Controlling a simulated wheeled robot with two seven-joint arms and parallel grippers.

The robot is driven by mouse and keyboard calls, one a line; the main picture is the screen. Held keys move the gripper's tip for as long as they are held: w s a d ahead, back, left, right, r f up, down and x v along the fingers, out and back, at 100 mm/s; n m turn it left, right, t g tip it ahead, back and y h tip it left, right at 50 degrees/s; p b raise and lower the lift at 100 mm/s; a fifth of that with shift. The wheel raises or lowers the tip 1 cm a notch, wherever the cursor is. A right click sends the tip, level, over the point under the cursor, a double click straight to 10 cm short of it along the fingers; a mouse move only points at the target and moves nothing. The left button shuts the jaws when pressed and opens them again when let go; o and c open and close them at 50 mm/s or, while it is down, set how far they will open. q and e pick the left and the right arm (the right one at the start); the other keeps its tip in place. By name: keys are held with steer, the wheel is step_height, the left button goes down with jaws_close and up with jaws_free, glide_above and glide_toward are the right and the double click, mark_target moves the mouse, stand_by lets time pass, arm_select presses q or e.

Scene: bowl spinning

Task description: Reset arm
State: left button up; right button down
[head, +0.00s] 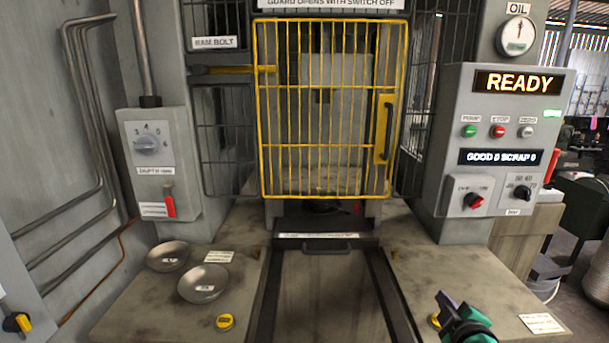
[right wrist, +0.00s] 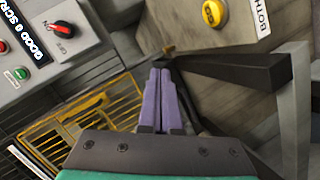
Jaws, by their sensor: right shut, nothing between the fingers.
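My right gripper (head: 447,306) is at the lower right in the head view, over the right part of the bench by a yellow button that it partly hides. In the right wrist view its two purple fingers (right wrist: 160,75) lie together, shut and empty. That view also shows a yellow button (right wrist: 214,12) on a pale bench top, apart from the fingers. My left gripper is not in view.
A yellow guard gate (head: 325,110) is closed on the press. A control panel (head: 500,150) reads READY. Two metal bowls, one at the back (head: 168,256) and one nearer (head: 203,283), sit on the left bench beside a yellow button (head: 225,322). A drawer (head: 325,290) lies between the benches.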

steer(key=s+a+f+m+g+y, duration=0.1)
steer(key=s+a+f+m+g, duration=0.15)
steer(key=s+f, duration=0.45)
steer(key=s+a+f+m+g+y, duration=0.1)
steer(key=s+a+f+m+g, duration=0.2)
steer(key=s+f, duration=0.4)
steer(key=s+a+f+m+g+y, duration=0.1)
steer(key=s+a+f+m+g, duration=0.15)
steer(key=s+f+g, duration=0.45)
steer(key=s+d+f+t+b, duration=0.1)
steer(key=s+f+b, duration=0.15)
steer(key=f, duration=1.05)
steer(key=s+f+b, duration=0.1)
steer(key=f+b, duration=0.2)
steer(key=f, duration=0.9)
steer(key=s+d+f+g+b, duration=0.1)
steer(key=s+d+f+b, duration=0.2)
steer(key=s+f, duration=1.3)
step_height(320, 180, down, 2)
steer(key=shift+s+f, duration=0.15)
steer(key=shift+s, duration=0.15)
